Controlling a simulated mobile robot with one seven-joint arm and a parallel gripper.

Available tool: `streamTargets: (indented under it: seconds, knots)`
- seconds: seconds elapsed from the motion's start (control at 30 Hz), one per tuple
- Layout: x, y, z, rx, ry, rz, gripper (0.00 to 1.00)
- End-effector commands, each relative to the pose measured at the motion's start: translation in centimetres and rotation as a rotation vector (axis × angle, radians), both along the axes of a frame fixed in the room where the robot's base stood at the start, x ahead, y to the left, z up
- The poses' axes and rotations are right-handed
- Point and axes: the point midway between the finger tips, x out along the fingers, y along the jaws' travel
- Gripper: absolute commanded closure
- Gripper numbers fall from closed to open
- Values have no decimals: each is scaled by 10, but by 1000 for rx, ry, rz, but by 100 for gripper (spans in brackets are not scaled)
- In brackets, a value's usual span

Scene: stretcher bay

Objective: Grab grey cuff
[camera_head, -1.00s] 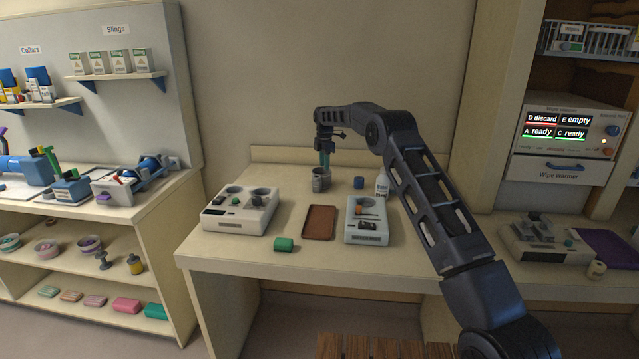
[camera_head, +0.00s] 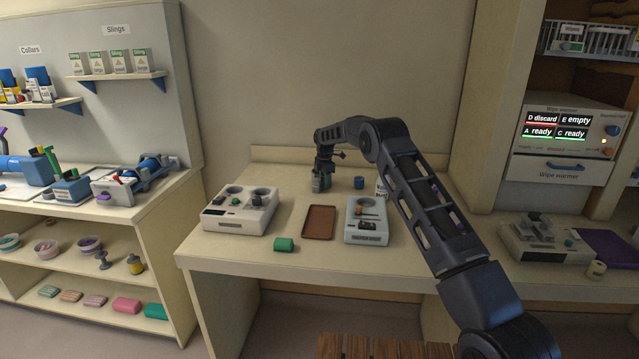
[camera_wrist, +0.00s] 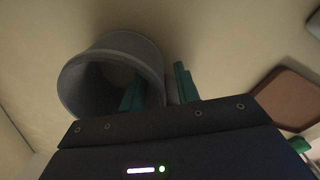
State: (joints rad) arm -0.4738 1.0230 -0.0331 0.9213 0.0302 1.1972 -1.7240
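The grey cuff (camera_wrist: 122,70) is a hollow grey ring or cup shape in the wrist view, standing on the pale table with its opening toward me. My gripper (camera_wrist: 160,92) has two green fingers, set apart. One finger reaches inside the cuff's opening and the other is outside, so the wall lies between them. Whether the fingers touch the wall cannot be told. In the head view my gripper (camera_head: 322,181) is low at the back of the table, over the cuff, which it mostly hides.
A brown tray (camera_head: 319,222) lies in front, between two white devices, left (camera_head: 240,211) and right (camera_head: 366,221). A green block (camera_head: 284,244) sits near the front edge.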

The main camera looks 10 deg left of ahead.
Motion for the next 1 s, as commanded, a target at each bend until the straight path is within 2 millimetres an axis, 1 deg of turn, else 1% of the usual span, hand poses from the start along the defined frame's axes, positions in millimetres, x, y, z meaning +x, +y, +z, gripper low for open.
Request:
streamTargets:
  seconds: [0.07,0.2,0.23,0.63,0.73,0.87,0.97,1.0]
  knots:
    - [0,0,0,0,0,0,70]
    - [0,0,0,0,0,0,98]
    - [0,0,0,0,0,0,100]
    - [0,0,1,0,0,0,100]
    - [0,0,5,1,-1,0,100]
    - [1,0,19,2,-2,-1,100]
    - [1,0,38,3,-2,0,100]
    - [1,0,48,3,-3,0,100]
